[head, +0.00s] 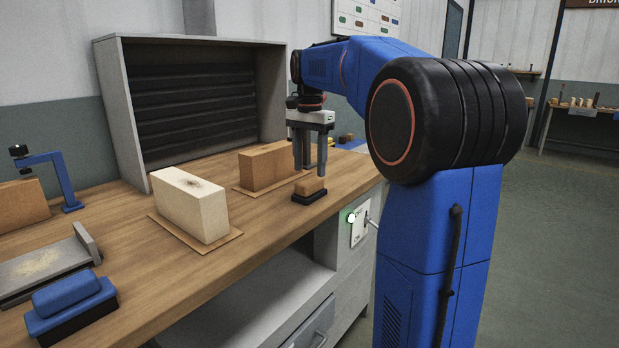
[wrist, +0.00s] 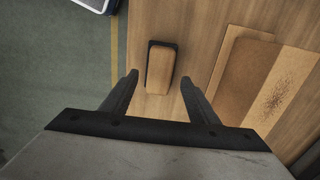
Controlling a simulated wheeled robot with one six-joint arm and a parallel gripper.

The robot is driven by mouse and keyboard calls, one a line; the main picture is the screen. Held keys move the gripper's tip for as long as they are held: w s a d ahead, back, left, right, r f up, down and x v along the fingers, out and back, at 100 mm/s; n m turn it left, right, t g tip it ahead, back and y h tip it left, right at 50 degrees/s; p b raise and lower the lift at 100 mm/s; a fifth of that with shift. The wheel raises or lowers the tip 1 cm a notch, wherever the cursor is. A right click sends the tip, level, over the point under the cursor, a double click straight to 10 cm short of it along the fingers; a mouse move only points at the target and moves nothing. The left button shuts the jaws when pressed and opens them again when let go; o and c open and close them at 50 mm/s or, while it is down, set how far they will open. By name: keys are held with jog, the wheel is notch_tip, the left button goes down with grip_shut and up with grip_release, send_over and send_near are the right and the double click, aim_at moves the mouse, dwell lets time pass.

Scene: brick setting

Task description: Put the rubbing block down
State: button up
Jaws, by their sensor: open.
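The rubbing block (head: 309,188), tan on top with a black base, lies flat on the wooden bench near its front edge. In the wrist view the block (wrist: 160,68) shows between and slightly beyond the fingertips. My gripper (head: 310,170) points down just above and behind the block. Its two fingers are spread, with nothing held between them. In the wrist view my gripper (wrist: 160,80) shows clear gaps on both sides of the block.
A pale brick (head: 188,205) and an orange-brown brick (head: 265,166) stand on thin boards left of the block. A blue-topped block (head: 72,305) and a grey tray (head: 45,270) are at front left. A louvred hood (head: 195,95) stands behind. Bench around the block is bare.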

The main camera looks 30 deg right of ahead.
aim_at(310, 179)
notch_tip(310, 179, up, 7)
jog(key=shift+f, duration=0.2)
jog(key=s+a+f+n+t, duration=0.1)
jog(key=s+a+f+n, duration=0.2)
jog(key=s+a+f, duration=0.3)
jog(key=s+a+f+n+t, duration=0.1)
jog(key=s+a+f+n, duration=0.25)
jog(key=s, duration=0.55)
jog(key=s+a+f+n+t, duration=0.1)
jog(key=s+a+f+n, duration=0.2)
jog(key=s+f, duration=0.4)
jog(key=s+a+f+n+t, duration=0.1)
jog(key=s+a+f+n, duration=0.2)
jog(key=s+f, duration=0.5)
notch_tip(310, 179, down, 3)
jog(key=shift+a+r+n+t, duration=0.15)
jog(key=shift+n+t, duration=0.25)
jog(key=shift+n, duration=0.35)
jog(key=shift+o, duration=0.5)
jog(key=shift+s, duration=0.1)
